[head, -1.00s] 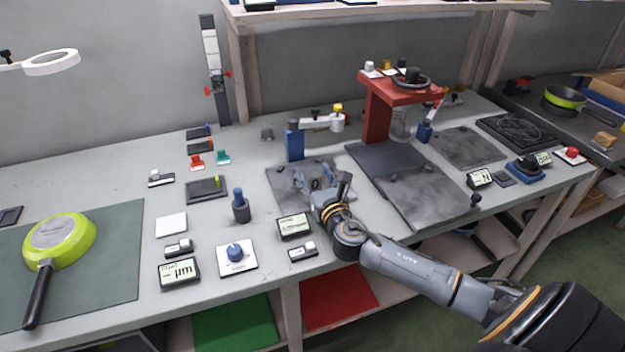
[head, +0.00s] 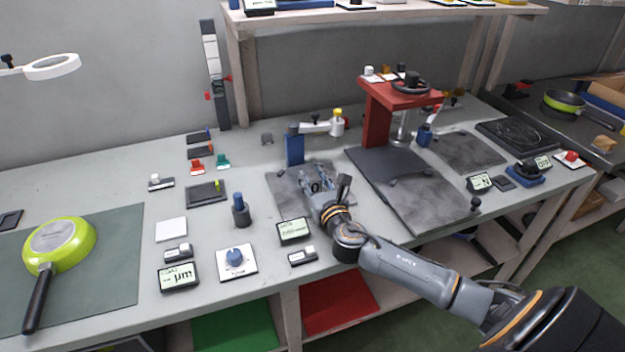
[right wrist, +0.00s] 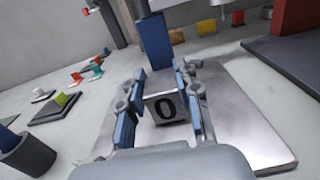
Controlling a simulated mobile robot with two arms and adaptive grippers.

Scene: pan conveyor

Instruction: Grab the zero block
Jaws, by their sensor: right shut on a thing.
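The zero block (right wrist: 166,108) is a small grey metal cube with a black 0 on its face, in the middle of the right wrist view. My right gripper (right wrist: 163,100) has its blue-padded fingers on both sides of the block and is shut on it. In the head view my right gripper (head: 318,182) is low over the grey metal plate (head: 284,196), and the block is mostly hidden by the fingers. The plate (right wrist: 235,110) lies under the block; I cannot tell whether the block touches it. My left gripper is not in view.
A blue post (head: 294,148) with a grey arm stands just behind the gripper. A red press frame (head: 377,110) stands to the right. A small display (head: 294,228) and a dark blue-topped holder (head: 240,212) are in front and left. A green pan (head: 62,240) lies far left.

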